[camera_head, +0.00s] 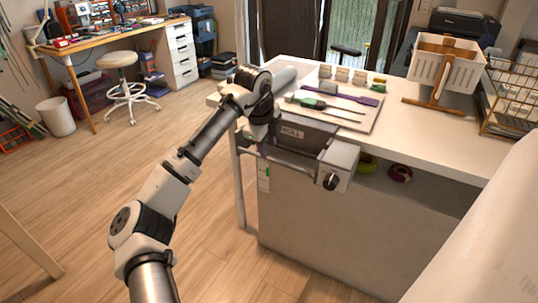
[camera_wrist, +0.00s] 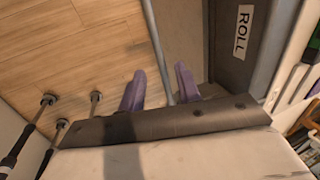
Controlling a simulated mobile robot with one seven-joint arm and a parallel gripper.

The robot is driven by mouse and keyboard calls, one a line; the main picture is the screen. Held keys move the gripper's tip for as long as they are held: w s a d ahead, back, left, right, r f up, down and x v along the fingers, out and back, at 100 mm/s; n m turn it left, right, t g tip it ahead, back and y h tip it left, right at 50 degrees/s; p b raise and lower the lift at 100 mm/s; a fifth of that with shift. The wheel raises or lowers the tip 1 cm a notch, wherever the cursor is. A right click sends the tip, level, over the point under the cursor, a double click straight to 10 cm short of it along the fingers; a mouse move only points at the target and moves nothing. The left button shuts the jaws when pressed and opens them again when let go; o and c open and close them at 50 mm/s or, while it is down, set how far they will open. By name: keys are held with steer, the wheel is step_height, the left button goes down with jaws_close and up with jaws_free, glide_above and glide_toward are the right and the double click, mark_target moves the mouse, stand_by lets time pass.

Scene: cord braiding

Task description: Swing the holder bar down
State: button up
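A dark housing marked ROLL (camera_head: 292,133) is mounted at the near left edge of the white worktop, with a grey end block (camera_head: 338,166) and a black knob (camera_head: 331,181) at its right. The housing also fills the right of the wrist view (camera_wrist: 236,68). A thin grey bar (camera_wrist: 157,42) runs beside it in the wrist view. My gripper (camera_wrist: 158,76) has two purple fingers standing apart, with the bar passing between them in the picture. I cannot tell whether either finger touches it.
The white worktop (camera_head: 440,134) carries a board with tools (camera_head: 365,118), a white basket on a wooden stand (camera_head: 444,70) and a wire rack (camera_head: 512,100). Tape rolls (camera_head: 400,173) lie on the shelf below. The wooden floor left of the cabinet is clear.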

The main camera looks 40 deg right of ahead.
mark_target(270, 158)
steer(key=shift+x, duration=2.2)
jaws_close()
